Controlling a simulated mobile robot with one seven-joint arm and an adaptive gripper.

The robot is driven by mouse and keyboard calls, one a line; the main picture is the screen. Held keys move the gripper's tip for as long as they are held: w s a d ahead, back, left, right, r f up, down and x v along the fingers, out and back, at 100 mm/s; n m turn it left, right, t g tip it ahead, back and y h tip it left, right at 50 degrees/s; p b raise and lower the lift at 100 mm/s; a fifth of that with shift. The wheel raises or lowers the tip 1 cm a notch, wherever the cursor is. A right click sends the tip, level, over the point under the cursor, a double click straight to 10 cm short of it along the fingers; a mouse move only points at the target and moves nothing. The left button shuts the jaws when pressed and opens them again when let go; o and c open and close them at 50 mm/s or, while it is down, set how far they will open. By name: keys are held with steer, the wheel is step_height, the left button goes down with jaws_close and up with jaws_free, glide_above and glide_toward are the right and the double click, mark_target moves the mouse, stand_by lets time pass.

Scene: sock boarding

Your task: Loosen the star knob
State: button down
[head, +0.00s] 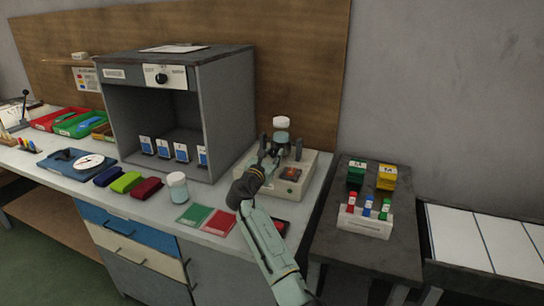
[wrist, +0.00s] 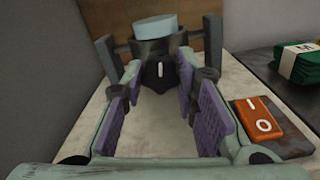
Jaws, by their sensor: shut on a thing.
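The star knob (wrist: 158,70) is dark with a white mark. In the wrist view it sits between my fingertips, on the upright holder of a pale boxy machine (head: 287,190). My gripper (wrist: 161,88) is shut on the knob, with a purple pad on either side. In the head view my gripper (head: 270,156) reaches the machine's upright part from the front and hides the knob. Above the knob is a light blue-green round part (wrist: 159,27), between two grey posts. An orange rocker switch (wrist: 259,119) marked I and O lies right of my fingers.
A grey open-fronted cabinet (head: 221,110) with a dial stands left of the machine. A white-lidded jar (head: 177,187), green and red cards (head: 206,218) and rolled socks (head: 126,182) lie in front. A dark side table (head: 355,254) with bottles and colored bundles is at right.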

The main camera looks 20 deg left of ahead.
stand_by(0.4)
steer(key=c, duration=1.3)
jaws_free()
steer(key=shift+s, duration=0.1)
steer(key=s, duration=1.1)
steer(key=shift+s+a, duration=0.15)
steer(key=shift+s, duration=0.25)
